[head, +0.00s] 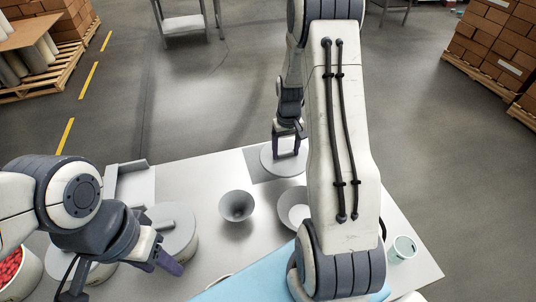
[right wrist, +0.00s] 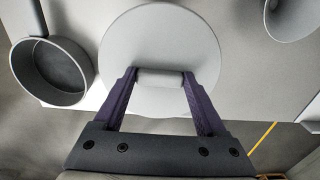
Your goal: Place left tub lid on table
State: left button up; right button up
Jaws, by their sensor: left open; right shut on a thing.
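A round grey lid (head: 270,160) with a bar handle is at the far edge of the table. My right gripper (head: 288,145) is shut on its handle (right wrist: 159,77); the lid (right wrist: 160,35) lies flat below the fingers in the right wrist view. I cannot tell if it touches the table. An uncovered tub of red candies (head: 20,272) stands at the far left. My left gripper (head: 160,262) is open, low over the left side, in front of a lidded grey tub (head: 175,232). Another pale tub (head: 92,277) is partly hidden by my left arm.
A grey funnel (head: 236,206) stands mid-table. A grey round pan (head: 292,207), partly behind my right arm, shows with its handle in the wrist view (right wrist: 48,72). A blue cloth (head: 245,285) lies in front, and a small cup (head: 402,249) at right. Bare table (head: 205,175) lies left of the lid.

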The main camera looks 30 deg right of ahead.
aim_at(270, 145)
jog(key=w+f+b, duration=0.1)
jog(key=w, duration=0.2)
jog(key=w+f+b, duration=0.1)
jog(key=w+f, duration=0.1)
jog(key=w, duration=0.1)
jog(key=w+f+b, duration=0.1)
jog(key=w+f, duration=0.1)
jog(key=shift+w+a+f, duration=0.2)
jog(key=shift+w+a, duration=0.05)
jog(key=shift+w, duration=0.15)
jog(key=shift+f+b, duration=1.75)
jog(key=shift+f, duration=0.4)
jog(key=o, duration=1.3)
jog(key=shift+r, duration=0.1)
jog(key=shift+s, duration=0.1)
